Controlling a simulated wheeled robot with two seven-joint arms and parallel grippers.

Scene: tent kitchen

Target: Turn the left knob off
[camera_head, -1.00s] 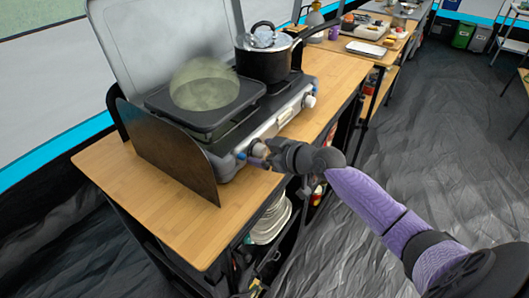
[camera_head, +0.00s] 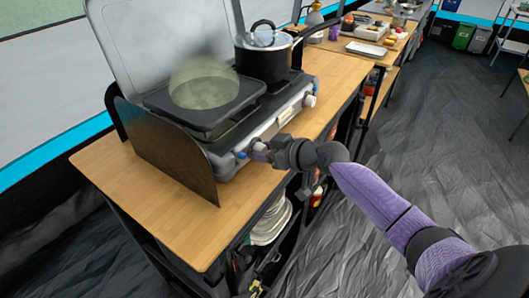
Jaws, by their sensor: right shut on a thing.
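The camping stove (camera_head: 268,136) stands on the wooden table with its lid raised. My right gripper (camera_head: 262,152) is at the left end of the stove's front panel, shut on the left knob, which its fingers mostly hide. A small blue part (camera_head: 240,155) shows just left of the fingers. The right knob (camera_head: 309,100), whitish, is in plain view at the far end of the panel. A hazy, see-through greenish round shape (camera_head: 204,84) shows over the left burner plate. My left gripper is not in view.
A dark pot (camera_head: 265,55) with a lid stands on the stove's right side. A dark side shield (camera_head: 165,150) stands at the stove's left. The wooden table (camera_head: 130,185) is bare in front. Another table with several items lies behind.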

